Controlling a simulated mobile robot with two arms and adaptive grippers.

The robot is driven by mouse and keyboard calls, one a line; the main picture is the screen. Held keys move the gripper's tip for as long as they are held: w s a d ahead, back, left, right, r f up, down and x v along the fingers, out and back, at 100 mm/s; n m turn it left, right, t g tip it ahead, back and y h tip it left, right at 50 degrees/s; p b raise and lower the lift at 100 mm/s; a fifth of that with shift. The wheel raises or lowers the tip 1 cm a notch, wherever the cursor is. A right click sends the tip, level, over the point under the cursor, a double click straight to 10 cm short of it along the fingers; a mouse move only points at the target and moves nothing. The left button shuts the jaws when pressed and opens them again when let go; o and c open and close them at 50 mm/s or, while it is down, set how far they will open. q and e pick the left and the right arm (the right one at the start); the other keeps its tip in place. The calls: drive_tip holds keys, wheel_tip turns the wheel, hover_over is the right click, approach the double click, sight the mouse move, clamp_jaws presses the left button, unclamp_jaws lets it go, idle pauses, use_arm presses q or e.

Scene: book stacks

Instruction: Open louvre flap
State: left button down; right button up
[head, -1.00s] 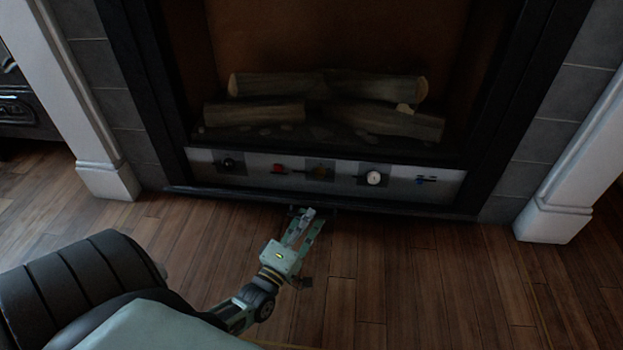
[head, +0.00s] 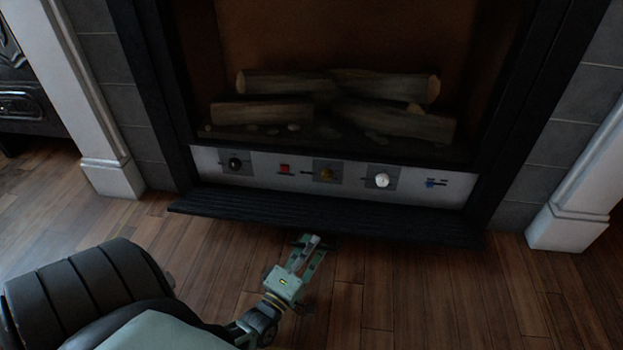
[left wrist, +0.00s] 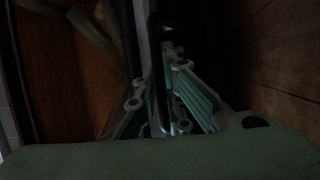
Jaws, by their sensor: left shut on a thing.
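The louvre flap (head: 325,217) is a long dark slatted panel at the foot of the fireplace, below the white control strip. It is tilted out from the fireplace, over the floor. My left gripper (head: 311,239) is at the middle of the flap's front edge, shut on it. In the left wrist view the fingers (left wrist: 172,95) close around a dark edge, but that view is dim and the exact grip is hard to make out. My right gripper is not in view.
The control strip (head: 333,176) carries a black knob (head: 235,163), a red button, a brown knob, a white knob (head: 382,180) and a blue switch. Logs (head: 338,85) lie in the firebox above. White pillars (head: 577,205) flank the fireplace. The wooden floor (head: 420,290) in front is clear.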

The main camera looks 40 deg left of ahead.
use_arm(q)
drive_tip(key=c, duration=2.2)
unclamp_jaws()
drive_tip(key=shift+w+a, duration=0.15)
drive_tip(key=shift+w, duration=0.1)
drive_tip(key=shift+o, duration=0.4)
drive_tip(key=shift+s, duration=0.15)
drive_tip(key=v, duration=1.2)
